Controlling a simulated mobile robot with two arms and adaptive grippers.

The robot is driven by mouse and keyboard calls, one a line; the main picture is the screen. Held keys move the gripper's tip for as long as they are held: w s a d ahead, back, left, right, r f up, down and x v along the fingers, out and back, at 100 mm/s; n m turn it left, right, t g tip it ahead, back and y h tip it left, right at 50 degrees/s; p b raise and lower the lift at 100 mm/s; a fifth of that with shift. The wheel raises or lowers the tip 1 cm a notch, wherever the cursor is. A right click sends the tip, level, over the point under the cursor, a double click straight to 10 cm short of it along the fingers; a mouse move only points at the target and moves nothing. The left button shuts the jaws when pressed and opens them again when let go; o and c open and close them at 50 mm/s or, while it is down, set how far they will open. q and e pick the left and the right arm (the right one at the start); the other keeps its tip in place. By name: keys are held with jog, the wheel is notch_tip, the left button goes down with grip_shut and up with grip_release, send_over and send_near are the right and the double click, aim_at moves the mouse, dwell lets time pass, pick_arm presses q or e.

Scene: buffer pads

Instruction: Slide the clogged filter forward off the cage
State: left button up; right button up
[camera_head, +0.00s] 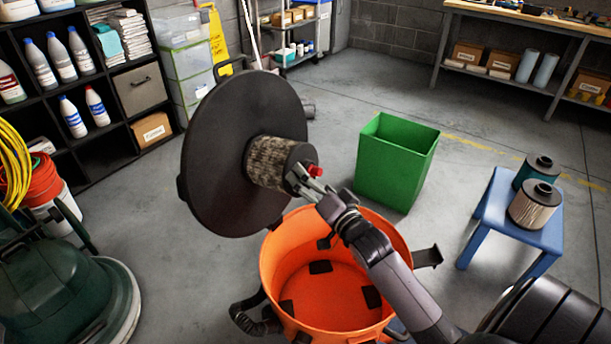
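The clogged filter (270,163) is a grey-brown, dirty pleated cylinder with a dark end cap. It sits on the underside of the round black lid (215,150), its free end facing right. The cage inside it is hidden. A red knob (314,170) shows at the filter's free end. My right gripper (300,180) is at that end cap, its fingers close to the rim and the knob. I cannot tell whether the fingers are closed on anything. The lid is tilted up above the open orange drum (285,250). My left gripper is not in view.
A green bin (396,165) stands behind the drum. A blue stool (490,215) at right holds a cream filter (534,206) and a teal one (537,172). A green floor machine (60,295) is at left. The floor between bin and stool is clear.

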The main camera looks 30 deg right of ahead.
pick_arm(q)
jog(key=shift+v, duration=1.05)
pick_arm(e)
jog(key=shift+w+d, duration=0.1)
jog(key=shift+w, duration=1.6)
jog(key=shift+c, duration=0.4)
